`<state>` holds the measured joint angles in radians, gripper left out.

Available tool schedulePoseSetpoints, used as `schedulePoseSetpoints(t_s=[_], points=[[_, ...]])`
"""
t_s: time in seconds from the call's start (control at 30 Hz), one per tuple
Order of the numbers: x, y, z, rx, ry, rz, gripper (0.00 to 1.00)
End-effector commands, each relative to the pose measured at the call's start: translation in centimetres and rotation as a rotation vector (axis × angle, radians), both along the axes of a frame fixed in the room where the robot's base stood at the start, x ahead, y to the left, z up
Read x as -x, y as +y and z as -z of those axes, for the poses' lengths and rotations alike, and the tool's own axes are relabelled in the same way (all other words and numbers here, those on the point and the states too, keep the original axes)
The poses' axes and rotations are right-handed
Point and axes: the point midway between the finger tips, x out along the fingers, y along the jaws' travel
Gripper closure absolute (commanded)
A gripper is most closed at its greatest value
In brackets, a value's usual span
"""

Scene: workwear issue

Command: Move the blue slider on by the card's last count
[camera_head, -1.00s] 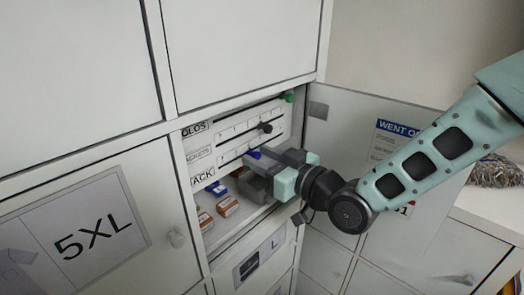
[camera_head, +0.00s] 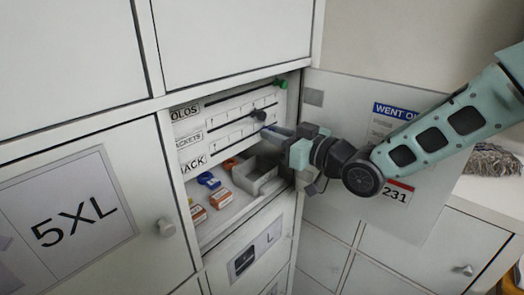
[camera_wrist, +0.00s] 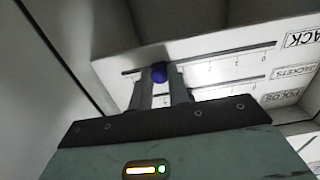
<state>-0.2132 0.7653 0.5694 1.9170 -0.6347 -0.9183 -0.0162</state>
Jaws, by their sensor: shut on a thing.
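In the head view a bit of the blue slider (camera_head: 264,130) shows beside my gripper (camera_head: 275,132), which hides part of the lowest slot. A card headed WENT OUT (camera_head: 392,111) is on the open door; its smaller text is unreadable and my arm covers part of it.
Above are a black slider (camera_head: 259,115) on the JACKETS row and a green slider (camera_head: 281,84) at the right end of the top row. Below, the compartment holds a grey tray (camera_head: 262,182), small orange boxes (camera_head: 221,198) and a blue item (camera_head: 208,180). The open door (camera_head: 345,92) stands close right.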

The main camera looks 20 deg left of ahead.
Motion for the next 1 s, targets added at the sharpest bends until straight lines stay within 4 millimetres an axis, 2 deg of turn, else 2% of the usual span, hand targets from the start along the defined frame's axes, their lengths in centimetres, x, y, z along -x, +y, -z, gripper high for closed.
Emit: schedulePoseSetpoints(t_s=[0.1, 0.33, 0.37, 0.43, 0.77, 0.87, 1.0], points=[[-0.7, -0.3, 0.1, 0.001, 0.0, 0.0, 1.0], [-0.6, -0.3, 0.0, 0.003, 0.001, -0.001, 1.0], [-0.6, -0.3, 0.0, 0.003, 0.001, -0.001, 0.8], [-0.6, -0.3, 0.0, 0.003, 0.001, -0.001, 0.6], [-0.5, -0.5, 0.0, 0.002, 0.001, 0.0, 0.6], [-0.3, -1.3, 0.1, 0.001, -0.001, 0.001, 0.6], [0.6, -3.6, 0.4, 0.004, -0.002, 0.003, 0.6]])
